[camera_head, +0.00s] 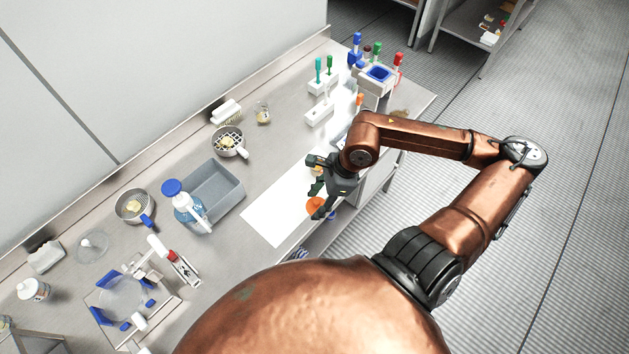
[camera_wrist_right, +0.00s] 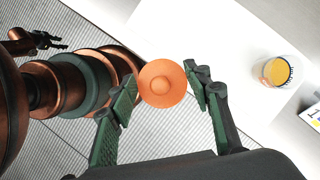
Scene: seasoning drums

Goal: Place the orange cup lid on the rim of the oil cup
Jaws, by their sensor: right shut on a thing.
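My right gripper (camera_head: 320,198) is shut on the orange lid (camera_head: 314,206) and holds it over the near edge of the counter. In the right wrist view the round lid (camera_wrist_right: 162,83), with a small knob in its middle, sits between the two green-padded fingers. The oil cup (camera_wrist_right: 275,71), a clear cup with yellow-orange contents, stands on the white mat to the right of the gripper, apart from the lid. In the head view it is mostly hidden by the gripper. My left gripper (camera_wrist_right: 47,40) shows small and dark at the upper left of the wrist view.
The white mat (camera_head: 277,215) has bare space left of my gripper. A grey bin (camera_head: 217,193), a blue-capped bottle (camera_head: 187,205) and a strainer (camera_head: 229,141) stand further left. Coloured-handled tools in racks (camera_head: 319,114) stand at the far end.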

